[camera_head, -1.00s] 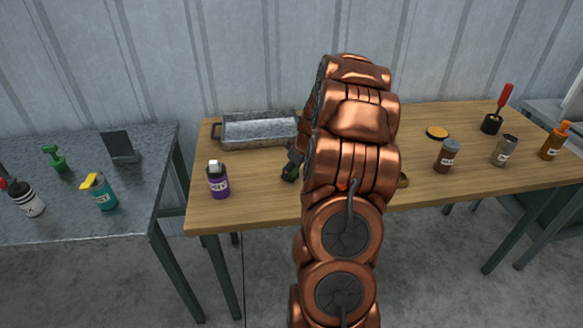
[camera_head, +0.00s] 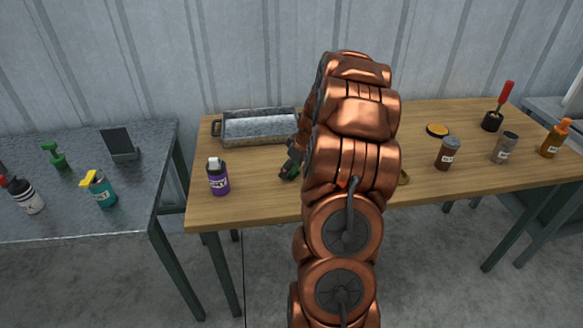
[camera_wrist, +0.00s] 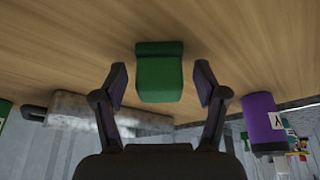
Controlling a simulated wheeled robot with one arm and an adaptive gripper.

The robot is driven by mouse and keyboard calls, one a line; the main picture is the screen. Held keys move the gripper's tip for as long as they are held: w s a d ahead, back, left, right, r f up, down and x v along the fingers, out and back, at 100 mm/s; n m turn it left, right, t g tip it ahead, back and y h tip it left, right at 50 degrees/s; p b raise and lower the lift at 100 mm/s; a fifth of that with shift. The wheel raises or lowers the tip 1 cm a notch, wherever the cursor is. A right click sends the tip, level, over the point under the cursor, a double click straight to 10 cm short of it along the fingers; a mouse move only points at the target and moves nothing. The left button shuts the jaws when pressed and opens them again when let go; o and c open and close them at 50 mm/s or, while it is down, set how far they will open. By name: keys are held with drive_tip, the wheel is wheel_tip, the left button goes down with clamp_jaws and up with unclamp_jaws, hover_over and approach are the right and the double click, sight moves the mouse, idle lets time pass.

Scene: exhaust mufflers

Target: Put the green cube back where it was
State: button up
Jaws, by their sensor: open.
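The green cube (camera_wrist: 160,78) rests on the wooden table (camera_wrist: 60,50), seen in the wrist view between the two open fingers of my gripper (camera_wrist: 161,82). Both fingers stand apart from its sides with a gap on each side. In the head view my gripper (camera_head: 290,165) shows at the left of my arm, low over the table. A bit of green (camera_head: 291,174) shows there, mostly hidden by the gripper.
A metal tray (camera_head: 258,140) stands behind on the wooden table, and a purple bottle (camera_head: 218,178) is to the left. Brown, grey and orange containers stand at the right. A metal table (camera_head: 130,205) with several bottles is at the far left.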

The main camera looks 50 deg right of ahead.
drive_tip(key=b+v, duration=0.3)
drive_tip(key=v, duration=0.9)
drive_tip(key=shift+b, duration=0.35)
drive_tip(key=s+a+r+g+y, duration=0.1)
drive_tip(key=s+a+g, duration=0.15)
drive_tip(key=a, duration=1.15)
drive_tip(key=s+a+g, duration=0.1)
drive_tip(key=s+a, duration=0.2)
drive_tip(key=a, duration=1)
drive_tip(key=s+a+f+g, duration=0.1)
drive_tip(key=s+a, duration=0.2)
drive_tip(key=s, duration=0.3)
drive_tip(key=s+a+m+h, duration=0.1)
drive_tip(key=s+a, duration=0.3)
drive_tip(key=s, duration=0.3)
drive_tip(key=s+a+f+g, duration=0.1)
drive_tip(key=s+a, duration=0.2)
drive_tip(key=s, duration=0.4)
drive_tip(key=shift+a+f+m+g, duration=0.3)
drive_tip(key=shift+a+f+g, duration=0.05)
drive_tip(key=shift+a, duration=0.05)
drive_tip(key=shift+r, duration=0.1)
